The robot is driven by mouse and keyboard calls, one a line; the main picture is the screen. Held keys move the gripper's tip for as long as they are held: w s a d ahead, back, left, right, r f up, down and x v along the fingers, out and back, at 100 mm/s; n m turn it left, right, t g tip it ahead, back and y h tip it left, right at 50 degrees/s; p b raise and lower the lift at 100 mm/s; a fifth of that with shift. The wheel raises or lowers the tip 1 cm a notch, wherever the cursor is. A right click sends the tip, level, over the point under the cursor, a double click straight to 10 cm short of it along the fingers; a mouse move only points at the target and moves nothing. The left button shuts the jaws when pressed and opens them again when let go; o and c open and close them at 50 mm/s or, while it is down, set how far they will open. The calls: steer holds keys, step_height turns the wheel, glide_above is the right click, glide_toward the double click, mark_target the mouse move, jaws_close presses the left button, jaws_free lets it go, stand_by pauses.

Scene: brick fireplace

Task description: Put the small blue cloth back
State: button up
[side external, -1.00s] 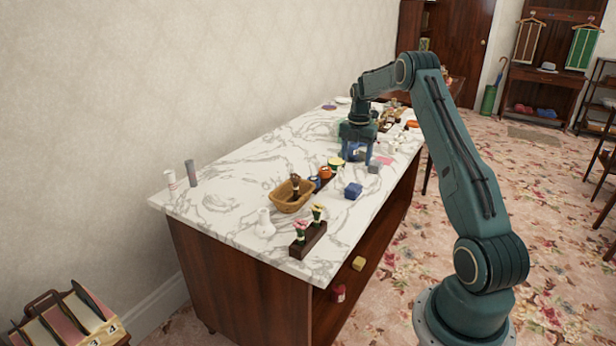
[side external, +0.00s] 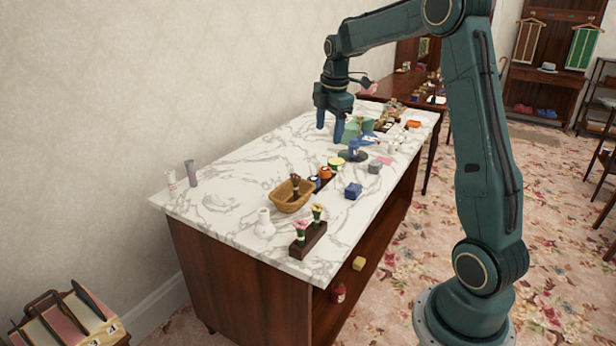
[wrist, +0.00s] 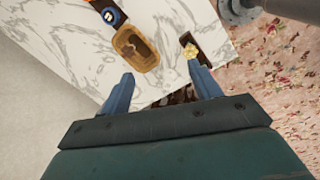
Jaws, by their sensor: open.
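A wicker basket (side external: 283,201), a white vase (side external: 264,223) and a dark holder with flowers (side external: 308,240) stand at the near end. Two tubes (side external: 191,172) stand at left. The back-left marble is clear.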

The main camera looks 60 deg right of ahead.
steer(key=s+a+r+m+t, duration=0.1)
steer(key=s+a+r+m, duration=0.25)
steer(key=a, duration=0.45)
steer(key=s+a+r+m+t, duration=0.1)
steer(key=s+a+r+m, duration=0.1)
steer(key=s+a+r, duration=0.45)
steer(key=s+a+f+m+t, duration=0.1)
steer(key=s+a+f+m, duration=0.2)
steer(key=s+a, duration=0.3)
steer(key=s+a+f+m+t+y, duration=0.1)
steer(key=s+a+f+m, duration=0.2)
steer(key=s, duration=0.4)
steer(key=a+m, duration=0.1)
steer(key=a, duration=0.1)
steer(key=shift+s+a, duration=0.15)
steer(key=shift+a, duration=0.2)
